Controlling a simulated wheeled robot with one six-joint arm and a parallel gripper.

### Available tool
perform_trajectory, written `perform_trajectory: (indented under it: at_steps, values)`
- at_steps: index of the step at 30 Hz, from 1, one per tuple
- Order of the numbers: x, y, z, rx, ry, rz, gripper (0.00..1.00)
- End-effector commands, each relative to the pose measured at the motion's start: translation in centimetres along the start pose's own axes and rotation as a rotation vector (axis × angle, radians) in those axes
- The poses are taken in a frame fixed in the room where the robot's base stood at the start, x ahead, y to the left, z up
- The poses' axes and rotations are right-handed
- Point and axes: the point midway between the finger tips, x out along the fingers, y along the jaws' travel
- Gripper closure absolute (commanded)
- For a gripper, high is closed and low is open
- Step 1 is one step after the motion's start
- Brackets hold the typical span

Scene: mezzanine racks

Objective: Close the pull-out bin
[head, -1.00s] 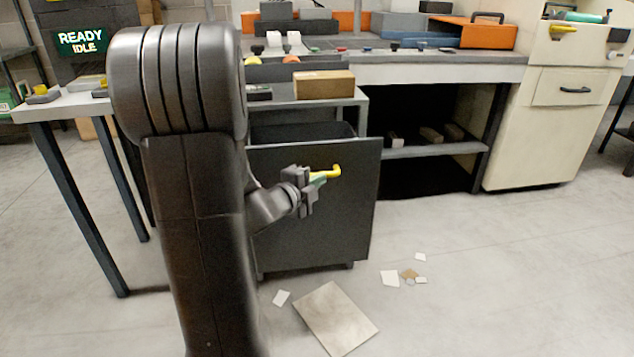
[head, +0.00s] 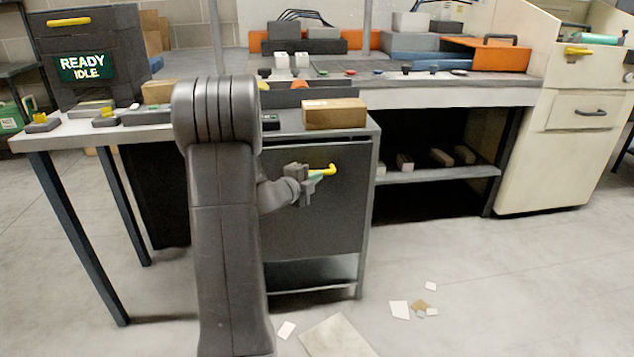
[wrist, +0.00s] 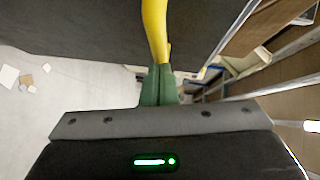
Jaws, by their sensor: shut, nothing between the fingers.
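The pull-out bin (head: 330,215) is a dark grey front panel with a yellow handle (head: 327,170), set under a small counter. Its panel now sits about flush with the cabinet frame, and no open top shows above it. My gripper (head: 313,176) is at the handle, near the panel's upper part. In the wrist view its green fingertips (wrist: 158,84) are together, and the yellow handle (wrist: 155,30) lies right at their tips. Whether they touch it I cannot tell. My arm hides the panel's left side.
A cardboard box (head: 334,114) stands on the counter above the bin. An open shelf (head: 440,173) is to the right, then a cream cabinet (head: 560,160). A flat board (head: 338,338) and paper scraps (head: 400,310) lie on the floor. A table (head: 70,133) stands at left.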

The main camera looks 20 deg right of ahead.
Motion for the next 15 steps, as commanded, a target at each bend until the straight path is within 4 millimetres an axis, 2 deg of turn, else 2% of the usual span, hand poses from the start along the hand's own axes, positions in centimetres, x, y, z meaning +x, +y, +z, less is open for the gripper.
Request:
perform_trajectory:
  at_steps: [6, 15]
  values:
    - [2.1, -0.8, 2.0, 0.0, 0.001, 0.0, 1.0]
    - [3.0, -1.0, 2.9, 0.002, -0.001, -0.002, 1.0]
